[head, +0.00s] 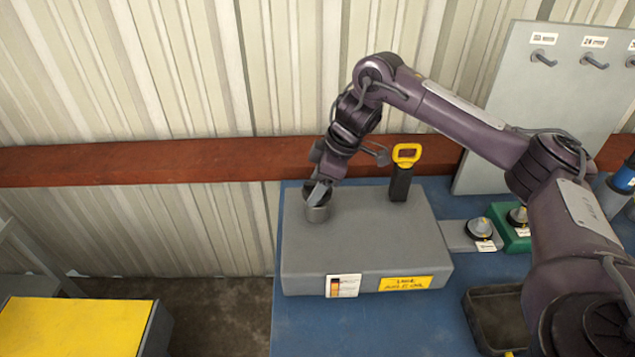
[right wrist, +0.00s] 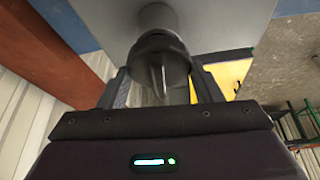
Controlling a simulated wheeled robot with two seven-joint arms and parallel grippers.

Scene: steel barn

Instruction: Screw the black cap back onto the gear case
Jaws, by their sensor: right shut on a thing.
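The gear case (head: 350,250) is a grey box on the blue bench, with a short round grey neck (head: 317,214) on top at its left. My right gripper (head: 319,192) points down at this neck. In the right wrist view my right gripper (right wrist: 160,88) is shut on the dark cap (right wrist: 158,62), its fingers on both sides of the raised grip. The cap lines up with the neck (right wrist: 157,17); I cannot tell whether its thread is engaged. In the head view the gripper mostly hides the cap. My left gripper is out of view.
A black tray (head: 480,318) is at front right, a pegboard (head: 535,110) behind. The bench front is clear.

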